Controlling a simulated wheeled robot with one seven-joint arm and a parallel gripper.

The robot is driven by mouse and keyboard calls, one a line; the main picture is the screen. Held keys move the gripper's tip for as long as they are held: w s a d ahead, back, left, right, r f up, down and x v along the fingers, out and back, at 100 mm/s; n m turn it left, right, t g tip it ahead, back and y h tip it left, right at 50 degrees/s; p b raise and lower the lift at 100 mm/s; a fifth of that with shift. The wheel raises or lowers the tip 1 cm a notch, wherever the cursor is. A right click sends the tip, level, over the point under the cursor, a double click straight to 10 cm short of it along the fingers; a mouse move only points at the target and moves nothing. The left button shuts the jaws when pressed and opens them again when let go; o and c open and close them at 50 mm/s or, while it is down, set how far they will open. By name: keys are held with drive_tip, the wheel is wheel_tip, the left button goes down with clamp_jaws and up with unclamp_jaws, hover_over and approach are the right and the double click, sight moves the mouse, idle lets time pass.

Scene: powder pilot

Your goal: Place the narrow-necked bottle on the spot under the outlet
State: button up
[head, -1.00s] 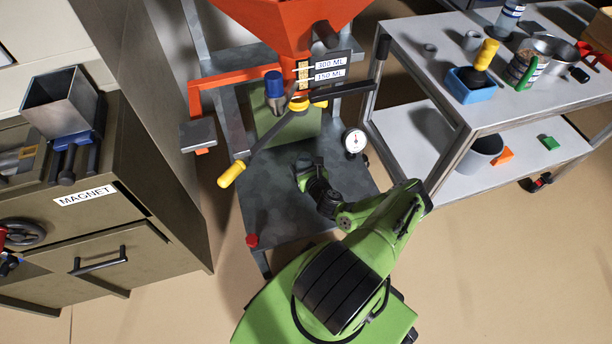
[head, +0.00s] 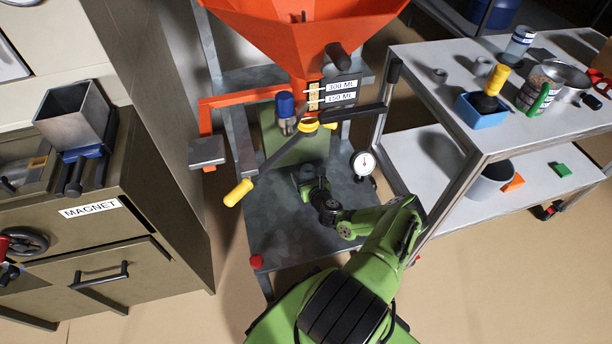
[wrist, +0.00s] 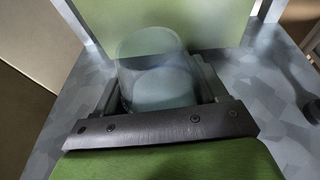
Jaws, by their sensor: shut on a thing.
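My gripper (head: 309,180) is low over the grey base plate (head: 275,225) of the hopper stand, in front of the green back panel (head: 305,150). In the wrist view its jaws (wrist: 158,90) are shut on a pale, see-through bottle (wrist: 158,70), seen from above and blurred. The bottle's neck cannot be made out, nor whether its bottom touches the plate. In the head view I cannot make out the bottle at my gripper. The outlet area (head: 308,110) is under the orange hopper (head: 300,40), above and behind my gripper. The spot itself is not visible.
A yellow-handled lever (head: 240,192) sticks out left of the outlet. A round dial gauge (head: 363,163) stands close on the right. A red knob (head: 257,261) is at the plate's front left. A white two-shelf cart (head: 445,85) stands right; a cabinet (head: 95,240) stands left.

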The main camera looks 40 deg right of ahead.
drive_tip(key=shift+f, duration=0.4)
drive_tip(key=o, duration=1.1)
drive_tip(key=shift+s, duration=0.1)
drive_tip(key=shift+p+v, duration=1)
drive_tip(key=shift+v, duration=0.15)
drive_tip(key=p+v, duration=0.6)
drive_tip(key=v, duration=0.5)
drive_tip(key=shift+s+a+r, duration=0.1)
drive_tip(key=shift+s, duration=0.1)
